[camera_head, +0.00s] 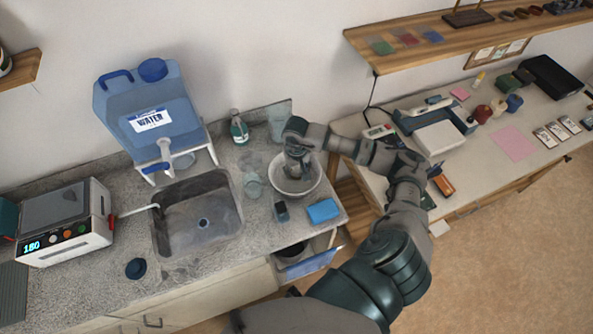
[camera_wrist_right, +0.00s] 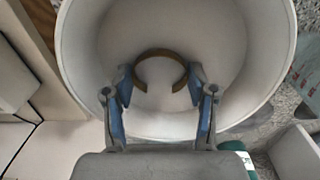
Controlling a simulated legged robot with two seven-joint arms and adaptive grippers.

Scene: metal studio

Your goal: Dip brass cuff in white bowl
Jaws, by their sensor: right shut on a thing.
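The white bowl (camera_head: 316,183) stands on the speckled counter to the right of the sink. It fills much of the right wrist view (camera_wrist_right: 85,60). My right gripper (camera_head: 295,168) reaches over the bowl from the right, pointing down. In the right wrist view my right gripper (camera_wrist_right: 160,90) has its two blue-padded fingers on either side of the brass cuff (camera_wrist_right: 160,54). The cuff is a brownish open ring, held between the fingertips inside the bowl's outline. I cannot tell whether it touches the bowl's bottom or any liquid. My left gripper is not in view.
A blue sponge (camera_head: 323,210) and a small dark item (camera_head: 281,211) lie in front of the bowl. The sink (camera_head: 200,217) and blue water jug (camera_head: 151,100) are further left. A cluttered desk is at right.

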